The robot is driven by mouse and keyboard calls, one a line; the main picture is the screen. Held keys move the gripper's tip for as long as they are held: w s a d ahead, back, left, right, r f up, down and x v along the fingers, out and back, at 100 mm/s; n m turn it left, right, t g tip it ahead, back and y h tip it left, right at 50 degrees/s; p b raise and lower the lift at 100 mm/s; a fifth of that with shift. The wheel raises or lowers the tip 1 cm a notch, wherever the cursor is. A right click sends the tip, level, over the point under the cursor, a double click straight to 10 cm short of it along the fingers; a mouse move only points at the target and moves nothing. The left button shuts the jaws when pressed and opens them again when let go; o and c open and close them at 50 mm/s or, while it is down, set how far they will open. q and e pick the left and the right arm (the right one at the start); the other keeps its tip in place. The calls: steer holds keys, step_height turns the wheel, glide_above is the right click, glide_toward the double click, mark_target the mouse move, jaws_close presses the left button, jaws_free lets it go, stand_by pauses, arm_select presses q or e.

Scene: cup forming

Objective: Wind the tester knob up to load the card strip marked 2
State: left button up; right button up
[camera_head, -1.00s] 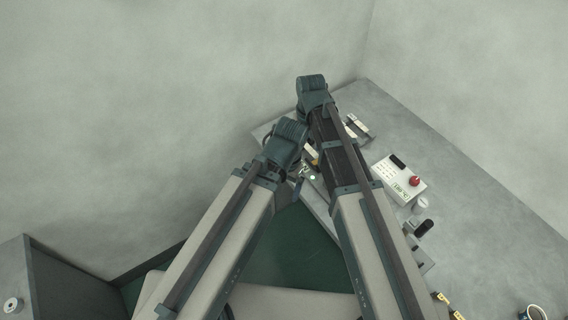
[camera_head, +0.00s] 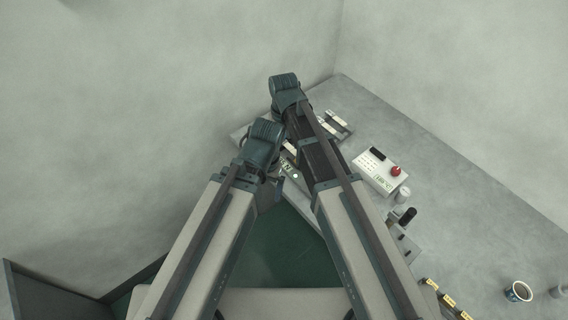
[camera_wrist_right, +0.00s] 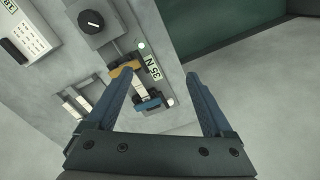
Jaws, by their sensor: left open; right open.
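In the right wrist view the tester is a grey panel (camera_wrist_right: 172,35) with a black round knob (camera_wrist_right: 91,21) at its upper left. A lit lamp (camera_wrist_right: 141,45) sits by a display (camera_wrist_right: 152,67) that seems to read 36 N, rotated. A pale strip (camera_wrist_right: 139,89) spans an orange clamp (camera_wrist_right: 125,69) and a blue clamp (camera_wrist_right: 148,104); no mark is readable on it. My right gripper (camera_wrist_right: 158,80) is open above the clamps, its fingers apart and empty, away from the knob. My left gripper (camera_head: 268,178) is open beside the tester; its fingertips are largely hidden.
A white box (camera_head: 376,178) with a red button (camera_head: 396,171) stands right of my right arm. Pale strips (camera_head: 335,122) lie at the back. A cup (camera_head: 518,292) and yellow tags (camera_head: 448,299) are at lower right. The right tabletop is mostly clear.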

stand_by(0.3)
steer(key=s+d+n, duration=0.2)
steer(key=d, duration=1.3)
step_height(320, 180, down, 14)
steer(key=b, duration=1.4)
steer(key=shift+a+f, duration=0.1)
steer(key=shift+f, duration=0.05)
steer(key=shift+c, duration=0.3)
jaws_close()
